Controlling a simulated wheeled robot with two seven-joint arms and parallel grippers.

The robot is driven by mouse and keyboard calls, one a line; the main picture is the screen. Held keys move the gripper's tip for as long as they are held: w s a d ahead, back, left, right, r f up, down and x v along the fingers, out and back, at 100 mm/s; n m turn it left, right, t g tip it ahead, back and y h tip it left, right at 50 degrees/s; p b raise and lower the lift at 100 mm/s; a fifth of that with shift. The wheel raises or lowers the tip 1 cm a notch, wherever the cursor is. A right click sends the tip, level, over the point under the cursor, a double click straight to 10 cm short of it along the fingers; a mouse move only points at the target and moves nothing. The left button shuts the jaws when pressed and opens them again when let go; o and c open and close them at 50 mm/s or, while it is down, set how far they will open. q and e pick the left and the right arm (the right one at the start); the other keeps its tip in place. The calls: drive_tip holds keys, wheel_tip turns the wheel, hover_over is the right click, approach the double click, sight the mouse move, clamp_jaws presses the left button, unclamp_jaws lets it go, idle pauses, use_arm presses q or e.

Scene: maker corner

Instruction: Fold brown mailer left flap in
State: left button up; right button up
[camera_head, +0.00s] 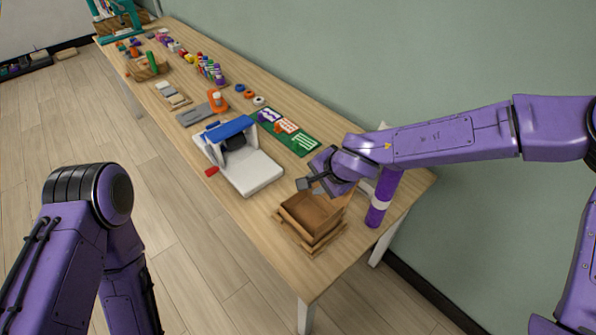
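The brown mailer (310,225) is an open cardboard box near the right end of the wooden table, its inside showing from above. A brown panel rises at its right side. Flaps show along its edges, but small size and my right gripper make their exact fold hard to tell. My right gripper (307,184) is at the mailer's far left edge, just above or touching it. I cannot tell whether its fingers are open or shut. My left arm hangs at the lower left, away from the table, with its gripper out of view.
A white machine with a blue top (257,172) stands left of the mailer. A purple cylinder with a white band (378,203) stands to its right. A green mat (300,140) with colored pieces lies behind. Several small items line the table's far part.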

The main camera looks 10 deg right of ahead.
drive_tip(key=w+f, duration=0.1)
drive_tip(key=w, duration=0.1)
approach(295, 196)
drive_tip(key=x, duration=0.5)
drive_tip(key=shift+w+a+b, duration=0.15)
drive_tip(key=shift+w+b, duration=0.2)
drive_tip(key=shift+w, duration=0.05)
drive_tip(key=shift+s+r, duration=0.25)
drive_tip(key=shift+s, duration=0.05)
clamp_jaws()
drive_tip(key=shift+w+f, duration=0.1)
drive_tip(key=shift+f, duration=0.1)
drive_tip(key=t+b, duration=0.1)
drive_tip(key=b, duration=0.4)
drive_tip(key=f+t+y+b, duration=0.1)
drive_tip(key=b, duration=0.5)
drive_tip(key=shift+s+d+f, duration=0.15)
drive_tip(key=shift+s+d, duration=0.15)
drive_tip(key=shift+s, duration=0.05)
drive_tip(key=shift+r+y+b, duration=0.25)
drive_tip(key=shift+y+b, duration=0.05)
drive_tip(key=shift+b, duration=0.15)
use_arm(q)
wheel_tip(295, 196, down, 12)
use_arm(e)
drive_tip(key=shift+s+r, duration=0.1)
drive_tip(key=shift+r, duration=0.05)
